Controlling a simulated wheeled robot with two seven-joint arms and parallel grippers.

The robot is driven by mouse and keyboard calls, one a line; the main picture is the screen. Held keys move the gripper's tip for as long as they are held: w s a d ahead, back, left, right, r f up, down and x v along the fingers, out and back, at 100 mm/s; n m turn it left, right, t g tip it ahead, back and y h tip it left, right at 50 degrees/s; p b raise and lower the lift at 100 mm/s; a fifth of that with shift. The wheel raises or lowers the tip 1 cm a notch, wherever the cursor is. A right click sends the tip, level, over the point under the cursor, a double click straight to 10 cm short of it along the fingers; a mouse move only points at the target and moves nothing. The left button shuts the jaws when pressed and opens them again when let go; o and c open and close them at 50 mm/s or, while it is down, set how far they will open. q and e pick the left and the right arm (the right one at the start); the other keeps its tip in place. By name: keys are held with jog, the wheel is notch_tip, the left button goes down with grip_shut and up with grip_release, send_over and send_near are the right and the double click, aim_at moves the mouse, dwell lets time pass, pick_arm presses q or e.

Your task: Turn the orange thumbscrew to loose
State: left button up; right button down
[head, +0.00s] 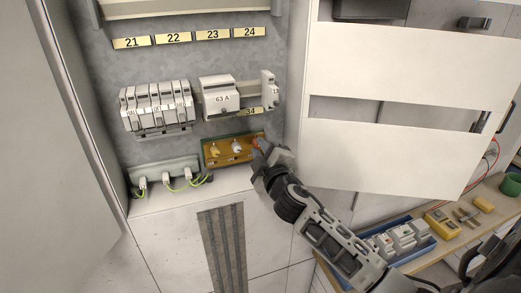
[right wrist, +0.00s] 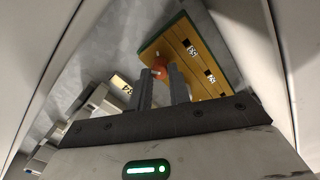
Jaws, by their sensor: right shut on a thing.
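The orange thumbscrew (right wrist: 161,71) sits at one end of a yellow-brown terminal block in the right wrist view. My right gripper (right wrist: 160,88) is shut on it, with one finger on each side. In the head view the thumbscrew (head: 257,142) is at the block's right end, partly hidden by my right gripper (head: 262,148). The terminal block (head: 229,157) is mounted low on the cabinet's back panel and carries two other knobs, one yellowish and one whitish. The thumbscrew's turn position cannot be read. My left gripper is not in view.
A row of grey breakers (head: 157,106) and a 63 A unit (head: 219,96) are above the block. A terminal strip (head: 165,178) with green-yellow wires is to its left. White door panels (head: 385,155) stand to the right. A blue tray (head: 405,239) of parts sits on a wooden bench.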

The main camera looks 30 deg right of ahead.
jog(key=n, duration=0.5)
jog(key=shift+f+n, duration=0.1)
jog(key=shift+n, duration=0.3)
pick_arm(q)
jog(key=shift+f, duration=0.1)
pick_arm(e)
jog(key=n, duration=0.5)
jog(key=c, duration=1.3)
grip_release()
pick_arm(q)
jog(key=b, duration=0.1)
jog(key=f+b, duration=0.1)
jog(key=b, duration=0.1)
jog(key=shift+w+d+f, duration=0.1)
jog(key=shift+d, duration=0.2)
pick_arm(e)
jog(key=v, duration=1.6)
jog(key=shift+d, duration=0.2)
